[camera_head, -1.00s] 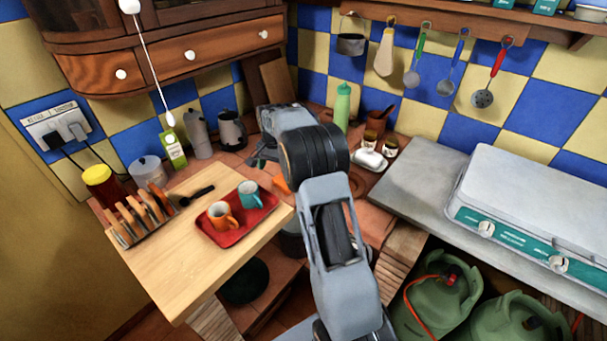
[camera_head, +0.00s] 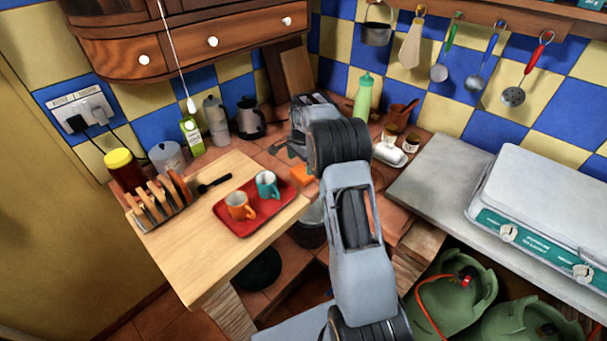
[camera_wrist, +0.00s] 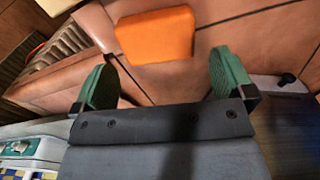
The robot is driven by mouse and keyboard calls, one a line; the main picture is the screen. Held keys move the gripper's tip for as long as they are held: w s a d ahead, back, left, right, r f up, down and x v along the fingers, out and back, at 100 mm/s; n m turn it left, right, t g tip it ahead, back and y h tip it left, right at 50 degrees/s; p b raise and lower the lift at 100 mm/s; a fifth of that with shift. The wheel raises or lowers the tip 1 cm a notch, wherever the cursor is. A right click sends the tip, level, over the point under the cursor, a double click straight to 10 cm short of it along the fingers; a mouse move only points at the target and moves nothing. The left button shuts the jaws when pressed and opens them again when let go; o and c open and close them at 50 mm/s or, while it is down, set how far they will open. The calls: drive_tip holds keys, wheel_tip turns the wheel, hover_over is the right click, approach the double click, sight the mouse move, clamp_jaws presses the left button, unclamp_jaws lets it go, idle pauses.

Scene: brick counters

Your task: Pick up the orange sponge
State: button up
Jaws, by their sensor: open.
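The orange sponge (camera_wrist: 155,35) lies on the brown tiled counter, seen in the wrist view just beyond and between my fingertips. In the head view the sponge (camera_head: 303,174) shows as a small orange block right of the red tray, partly beside my arm. My gripper (camera_wrist: 163,82) is open and empty, with its two green finger pads spread on either side. The sponge is apart from both pads. In the head view my gripper (camera_head: 286,148) is mostly hidden behind my wrist and arm.
A red tray (camera_head: 230,226) with an orange mug (camera_head: 240,206) and a teal mug (camera_head: 267,185) sits left of the sponge on a wooden board (camera_head: 190,270). A green bottle (camera_head: 363,97) and a white dish (camera_head: 389,154) stand behind and right. A kettle (camera_head: 250,120) stands behind.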

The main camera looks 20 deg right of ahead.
sight(301, 171)
drive_tip(key=shift+a+f+p, duration=0.1)
drive_tip(key=shift+f+p, duration=0.6)
drive_tip(key=shift+f, duration=1.95)
drive_tip(key=c, duration=0.6)
drive_tip(key=shift+r, duration=0.1)
